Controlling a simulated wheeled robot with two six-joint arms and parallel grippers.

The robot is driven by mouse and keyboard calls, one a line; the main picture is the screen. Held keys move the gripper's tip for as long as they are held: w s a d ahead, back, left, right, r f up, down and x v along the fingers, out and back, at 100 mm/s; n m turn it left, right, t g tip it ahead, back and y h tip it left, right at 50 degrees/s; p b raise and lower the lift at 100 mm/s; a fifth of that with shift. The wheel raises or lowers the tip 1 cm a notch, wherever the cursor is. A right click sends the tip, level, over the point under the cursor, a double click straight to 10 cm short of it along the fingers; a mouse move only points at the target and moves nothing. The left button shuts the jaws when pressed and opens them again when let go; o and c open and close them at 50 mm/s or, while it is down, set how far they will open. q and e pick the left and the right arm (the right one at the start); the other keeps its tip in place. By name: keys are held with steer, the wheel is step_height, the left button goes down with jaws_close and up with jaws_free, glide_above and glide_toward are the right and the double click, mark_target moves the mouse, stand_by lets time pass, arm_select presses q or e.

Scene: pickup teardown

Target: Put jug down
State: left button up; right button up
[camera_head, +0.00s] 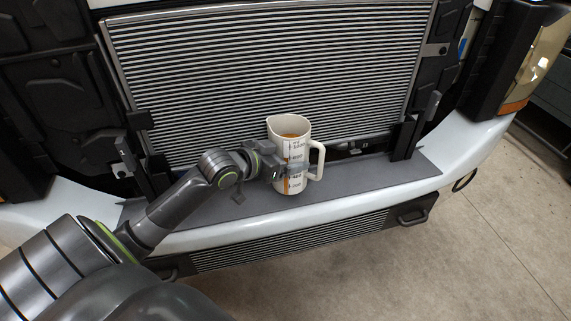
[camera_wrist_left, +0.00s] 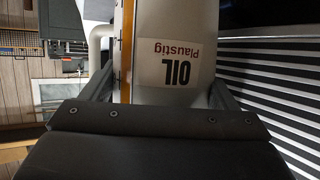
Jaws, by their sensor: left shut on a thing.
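A white measuring jug (camera_head: 292,135) with an orange stripe, dark scale marks and amber liquid inside is upright at the grey ledge (camera_head: 385,177) in front of the radiator. Its handle points right in the head view. My left gripper (camera_head: 284,170) is shut around the jug's body from the left. I cannot tell whether the jug's base touches the ledge. In the left wrist view the jug (camera_wrist_left: 200,25) fills the space between the fingers, with an "OIL" label upside down. My right gripper is not in view.
The striped radiator (camera_head: 250,70) stands close behind the jug. Black brackets (camera_head: 405,138) rise at both sides of the ledge. The white bumper (camera_head: 215,240) runs along the front edge, with the floor (camera_head: 440,270) beyond. The ledge right of the jug is clear.

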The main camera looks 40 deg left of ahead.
arm_select(q)
steer(key=shift+f, duration=1)
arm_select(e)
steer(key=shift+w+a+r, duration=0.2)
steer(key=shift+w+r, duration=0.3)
arm_select(q)
steer(key=o, duration=1.6)
steer(key=shift+f, duration=0.15)
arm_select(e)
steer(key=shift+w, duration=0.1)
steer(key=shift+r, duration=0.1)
arm_select(q)
steer(key=shift+s+r, duration=0.2)
steer(key=shift+s, duration=0.05)
steer(key=shift+p+v, duration=1.95)
steer(key=shift+v, duration=3.8)
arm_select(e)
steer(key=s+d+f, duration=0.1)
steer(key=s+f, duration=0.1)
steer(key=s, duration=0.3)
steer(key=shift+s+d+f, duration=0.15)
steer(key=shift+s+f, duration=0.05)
